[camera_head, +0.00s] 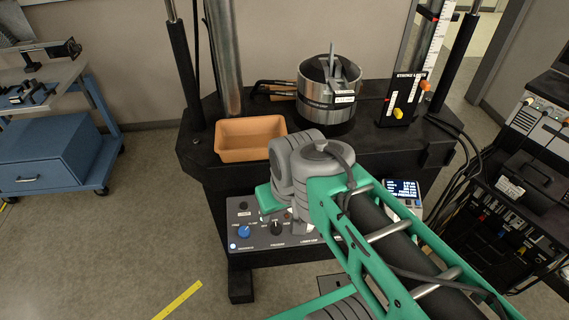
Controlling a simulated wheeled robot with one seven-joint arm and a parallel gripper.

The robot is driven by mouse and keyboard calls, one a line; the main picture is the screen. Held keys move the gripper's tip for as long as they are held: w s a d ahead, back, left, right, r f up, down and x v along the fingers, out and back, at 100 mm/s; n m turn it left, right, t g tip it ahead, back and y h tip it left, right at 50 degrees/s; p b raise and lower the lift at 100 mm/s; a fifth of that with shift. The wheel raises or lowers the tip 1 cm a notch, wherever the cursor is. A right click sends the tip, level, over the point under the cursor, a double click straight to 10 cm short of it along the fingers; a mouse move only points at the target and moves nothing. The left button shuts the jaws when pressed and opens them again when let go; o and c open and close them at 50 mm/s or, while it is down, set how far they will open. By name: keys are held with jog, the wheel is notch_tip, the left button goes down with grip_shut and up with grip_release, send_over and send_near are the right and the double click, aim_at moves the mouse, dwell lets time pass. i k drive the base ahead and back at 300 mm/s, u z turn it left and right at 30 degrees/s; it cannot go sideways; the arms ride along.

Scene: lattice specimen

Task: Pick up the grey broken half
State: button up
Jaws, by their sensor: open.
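A thin grey upright piece (333,66) stands out of the top of a round metal fixture (318,108) on the black machine table. It may be the grey broken half, but it is too small to tell for sure. My green and grey arm reaches in from the lower right, with a grey joint in front of the table. I cannot make out the fingers of my gripper in this view. Nothing is seen held.
An orange tray (250,153), seemingly empty, sits left of the fixture. Wooden-handled tools (275,90) lie behind it. A small black stand (402,98) with yellow and orange pieces is at right. Steel columns rise at the back. A control panel (262,232) is at the front.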

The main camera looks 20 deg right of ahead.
aim_at(330, 63)
jog(key=u, duration=0.05)
jog(key=k, duration=0.5)
jog(key=z, duration=1.05)
jog(key=i, duration=0.95)
jog(key=u, duration=2.15)
